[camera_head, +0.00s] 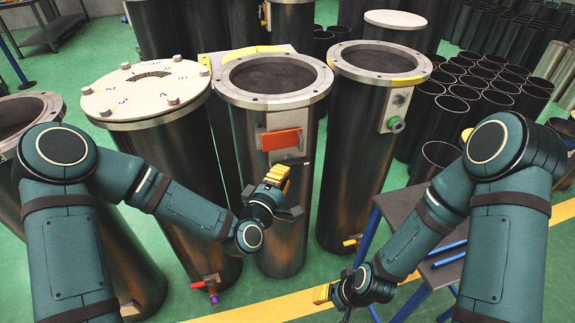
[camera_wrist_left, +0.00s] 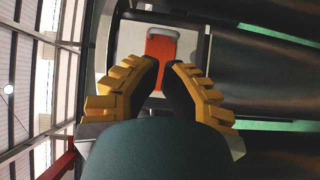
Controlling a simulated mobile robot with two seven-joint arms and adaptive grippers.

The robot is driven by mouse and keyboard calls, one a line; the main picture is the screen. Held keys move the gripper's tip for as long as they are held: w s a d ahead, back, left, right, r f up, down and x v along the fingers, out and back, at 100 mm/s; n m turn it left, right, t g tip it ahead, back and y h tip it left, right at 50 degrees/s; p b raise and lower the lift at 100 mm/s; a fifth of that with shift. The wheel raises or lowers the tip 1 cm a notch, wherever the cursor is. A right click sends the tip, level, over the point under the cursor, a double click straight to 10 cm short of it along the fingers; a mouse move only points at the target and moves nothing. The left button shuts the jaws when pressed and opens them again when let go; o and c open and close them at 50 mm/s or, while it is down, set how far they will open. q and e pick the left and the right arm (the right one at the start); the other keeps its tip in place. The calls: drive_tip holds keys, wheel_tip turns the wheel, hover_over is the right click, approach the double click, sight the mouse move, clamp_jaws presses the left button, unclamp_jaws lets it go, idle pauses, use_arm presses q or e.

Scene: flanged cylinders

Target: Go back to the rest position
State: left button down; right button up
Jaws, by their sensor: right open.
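My left gripper (camera_head: 277,178) is in front of the middle flanged cylinder (camera_head: 275,95), just below an orange handle (camera_head: 281,139) on its wall. In the left wrist view, the yellow-padded fingers of my left gripper (camera_wrist_left: 165,68) stand apart with nothing held between them. The orange handle (camera_wrist_left: 160,45) shows beyond the fingertips on a pale plate. My right gripper (camera_head: 322,293) is low, near the bottom of the head view, open and with nothing seen in it. It is left of a blue-legged table.
A lidded cylinder (camera_head: 145,90) stands left of the middle one, and an open cylinder (camera_head: 380,65) stands right of it. A grey table (camera_head: 405,210) with blue legs is behind my right forearm. Several dark tubes (camera_head: 470,80) stand at the back right. Green floor shows between them.

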use_arm(q)
drive_tip(key=shift+s+a, duration=0.15)
drive_tip(key=shift+s, duration=0.35)
drive_tip(key=s+a+f+m+g, duration=0.1)
drive_tip(key=s+f+m+g, duration=0.35)
drive_tip(key=f, duration=0.35)
drive_tip(key=s+f+m+g, duration=0.3)
drive_tip(key=s+f+g, duration=0.15)
drive_tip(key=f, duration=0.35)
drive_tip(key=s+a+f+m+g+y, duration=0.1)
drive_tip(key=s+a+f+m+g, duration=0.1)
drive_tip(key=s, duration=0.3)
drive_tip(key=s+a+f+m+g+y, duration=0.1)
drive_tip(key=s+a+f+m+g, duration=0.1)
drive_tip(key=s+a+f+g, duration=0.1)
drive_tip(key=s+f+g, duration=0.1)
drive_tip(key=s+f, duration=0.1)
drive_tip(key=s, duration=0.1)
drive_tip(key=shift+a+y, duration=0.3)
drive_tip(key=shift+y, duration=0.1)
